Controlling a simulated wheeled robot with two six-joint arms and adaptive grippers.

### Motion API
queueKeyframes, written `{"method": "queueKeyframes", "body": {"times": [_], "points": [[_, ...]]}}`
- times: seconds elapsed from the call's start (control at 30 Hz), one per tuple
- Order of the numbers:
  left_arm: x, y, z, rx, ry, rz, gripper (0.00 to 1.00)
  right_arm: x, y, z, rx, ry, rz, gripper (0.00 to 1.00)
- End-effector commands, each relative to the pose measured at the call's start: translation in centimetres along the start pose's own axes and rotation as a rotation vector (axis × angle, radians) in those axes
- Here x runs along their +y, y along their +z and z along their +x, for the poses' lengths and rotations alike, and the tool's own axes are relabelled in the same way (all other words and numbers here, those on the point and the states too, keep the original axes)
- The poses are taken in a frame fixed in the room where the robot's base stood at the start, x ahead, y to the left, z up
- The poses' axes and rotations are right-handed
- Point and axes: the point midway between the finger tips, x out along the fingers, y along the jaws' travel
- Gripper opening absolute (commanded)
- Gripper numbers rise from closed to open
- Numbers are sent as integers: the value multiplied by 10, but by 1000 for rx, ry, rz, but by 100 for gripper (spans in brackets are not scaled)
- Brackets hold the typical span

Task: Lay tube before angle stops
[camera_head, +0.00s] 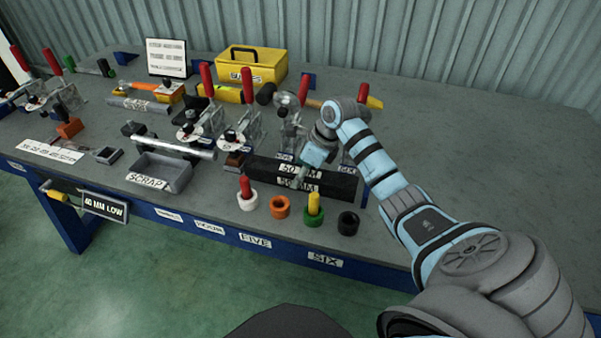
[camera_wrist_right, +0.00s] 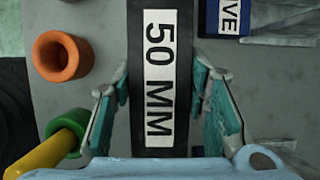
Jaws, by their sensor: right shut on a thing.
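A dark square tube (camera_head: 337,187) with white 50 MM labels lies crosswise near the front right of the bench. It also fills the middle of the right wrist view (camera_wrist_right: 158,60), with one label up. My right gripper (camera_wrist_right: 160,85) has a finger on each side of this tube and is shut on it. In the head view the gripper (camera_head: 308,176) comes down on the tube from above. A blue piece (camera_wrist_right: 233,18) lettered VE stands beside the tube in the right wrist view. I cannot tell which parts are the angle stops. My left gripper is out of view.
Coloured rings, orange (camera_head: 280,207) and black (camera_head: 348,223) among them, stand in front of the tube. Red-handled clamps (camera_head: 250,128) stand behind and left. A scrap tray (camera_head: 160,173) and silver tube (camera_head: 172,147) are left. The bench (camera_head: 480,150) is clear at right.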

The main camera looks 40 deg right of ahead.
Motion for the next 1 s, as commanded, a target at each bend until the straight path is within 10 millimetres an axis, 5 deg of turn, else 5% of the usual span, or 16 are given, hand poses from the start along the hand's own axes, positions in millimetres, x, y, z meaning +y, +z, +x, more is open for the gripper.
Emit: {"method": "queueKeyframes", "body": {"times": [0.13, 0.17, 0.3, 0.67, 1.0], "points": [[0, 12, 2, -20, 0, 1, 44, 0, 0, 2, -3, -2, -1, 0], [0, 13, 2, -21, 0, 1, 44, 0, -1, 3, -1, 0, 0, 43], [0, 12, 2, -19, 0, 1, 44, 0, -1, 2, -1, 0, 0, 61], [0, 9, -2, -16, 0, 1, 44, -1, 1, -6, -2, -2, -1, 61], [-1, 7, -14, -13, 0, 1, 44, -1, 1, -92, -2, -5, -2, 61]]}}
